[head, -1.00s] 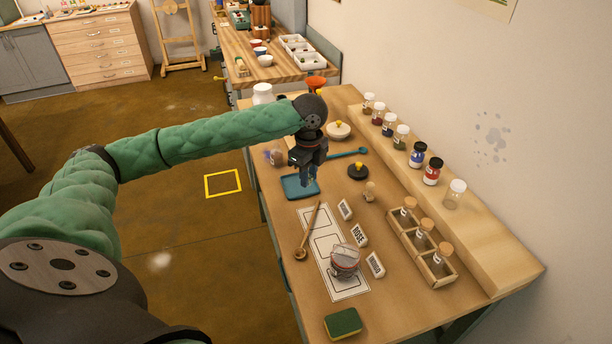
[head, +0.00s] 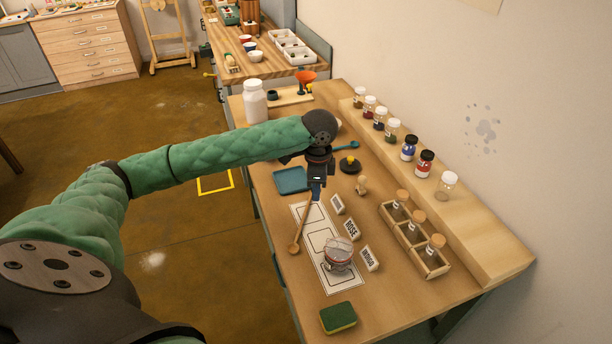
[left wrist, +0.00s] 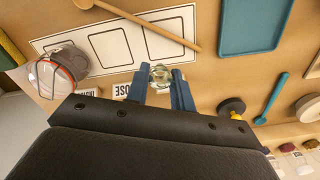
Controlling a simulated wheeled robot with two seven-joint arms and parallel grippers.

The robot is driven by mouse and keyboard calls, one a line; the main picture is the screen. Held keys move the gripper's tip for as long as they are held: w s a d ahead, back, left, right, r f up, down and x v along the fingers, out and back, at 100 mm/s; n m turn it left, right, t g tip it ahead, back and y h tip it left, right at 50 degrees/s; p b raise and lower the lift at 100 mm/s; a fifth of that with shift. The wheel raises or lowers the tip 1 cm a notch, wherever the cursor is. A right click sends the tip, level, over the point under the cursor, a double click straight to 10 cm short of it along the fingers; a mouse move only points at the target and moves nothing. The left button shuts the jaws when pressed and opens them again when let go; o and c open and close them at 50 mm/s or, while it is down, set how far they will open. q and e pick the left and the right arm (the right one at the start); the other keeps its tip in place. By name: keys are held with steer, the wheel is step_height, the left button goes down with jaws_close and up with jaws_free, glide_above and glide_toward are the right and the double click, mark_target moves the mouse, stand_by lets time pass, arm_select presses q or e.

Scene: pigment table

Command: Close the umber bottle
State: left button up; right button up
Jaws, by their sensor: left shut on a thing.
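My left gripper (head: 317,194) is above the table, near the far end of the white mat (head: 333,283). In the left wrist view its blue fingers (left wrist: 160,82) are shut on a small clear glassy thing (left wrist: 161,73), perhaps a stopper. A round glass jar (head: 338,254) with a reddish band stands on the mat's near end. Several small bottles stand on the shelf, among them a brownish one (head: 359,98). Corked bottles (head: 417,219) stand in a wooden rack (head: 430,269). I cannot tell which bottle is umber. My right gripper is not in view.
A blue tray (head: 290,180) lies beyond the mat. A wooden spoon (head: 302,222) lies across the mat's left side. Name cards (head: 351,228) line its right. A black lid (head: 350,166), a small pale object (head: 361,185) and a sponge (head: 338,318) are nearby.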

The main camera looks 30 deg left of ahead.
arm_select(q)
steer(key=d+f+n, duration=0.1)
steer(key=d+n, duration=0.1)
steer(key=n, duration=0.1)
steer(key=s+d+f+n, duration=0.1)
steer(key=d+f+n, duration=0.1)
steer(key=d+n, duration=0.1)
steer(key=s+d+f+n, duration=0.1)
steer(key=d+n, duration=0.2)
steer(key=n, duration=0.1)
steer(key=shift+d+f, duration=0.2)
steer(key=shift+f, duration=0.05)
steer(key=shift+s+d+f+n, duration=0.1)
steer(key=shift+d+f+n, duration=0.1)
steer(key=shift+d+n, duration=0.35)
steer(key=shift+s+d+f+n, duration=0.1)
steer(key=shift+d+f+n, duration=0.1)
steer(key=shift+n, duration=0.55)
